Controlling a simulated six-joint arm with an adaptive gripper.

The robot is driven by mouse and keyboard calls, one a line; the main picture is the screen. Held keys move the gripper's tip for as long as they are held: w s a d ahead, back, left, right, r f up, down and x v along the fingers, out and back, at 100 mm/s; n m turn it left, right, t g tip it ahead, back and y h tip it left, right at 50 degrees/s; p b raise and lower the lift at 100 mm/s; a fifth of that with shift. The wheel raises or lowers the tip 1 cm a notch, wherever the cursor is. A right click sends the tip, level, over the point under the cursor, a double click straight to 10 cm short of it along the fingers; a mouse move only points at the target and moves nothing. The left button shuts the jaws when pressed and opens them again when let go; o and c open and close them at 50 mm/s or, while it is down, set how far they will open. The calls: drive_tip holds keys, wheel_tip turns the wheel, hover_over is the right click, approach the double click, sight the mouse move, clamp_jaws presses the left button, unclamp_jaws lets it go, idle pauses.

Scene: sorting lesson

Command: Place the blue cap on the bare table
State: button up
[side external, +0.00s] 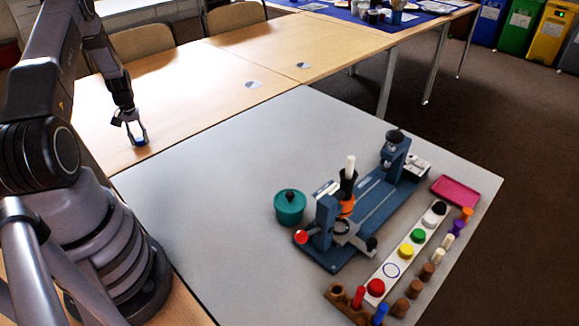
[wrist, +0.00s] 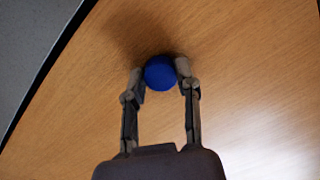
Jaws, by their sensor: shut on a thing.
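The blue cap (wrist: 160,73) is round and sits between my two fingertips in the wrist view. My gripper (wrist: 161,80) is shut on it, one finger on each side. In the side external view my gripper (side external: 138,141) is low over the wooden table (side external: 180,90), near the edge of the grey board, and the blue cap (side external: 140,142) shows as a small patch at the fingertips. The wood around the cap is bare. I cannot tell whether the cap touches the wood.
The grey board (side external: 215,190) carries a teal pot (side external: 289,207), a blue machine (side external: 370,210), a white strip (side external: 391,256) of coloured caps with an empty ring, a pink tray (side external: 456,191) and a peg rack (side external: 338,292). Chairs (side external: 143,41) stand behind the table.

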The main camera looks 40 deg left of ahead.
drive_tip(key=shift+o, duration=0.9)
drive_tip(key=shift+f, duration=0.15)
drive_tip(key=o, duration=0.5)
drive_tip(key=shift+c, duration=0.2)
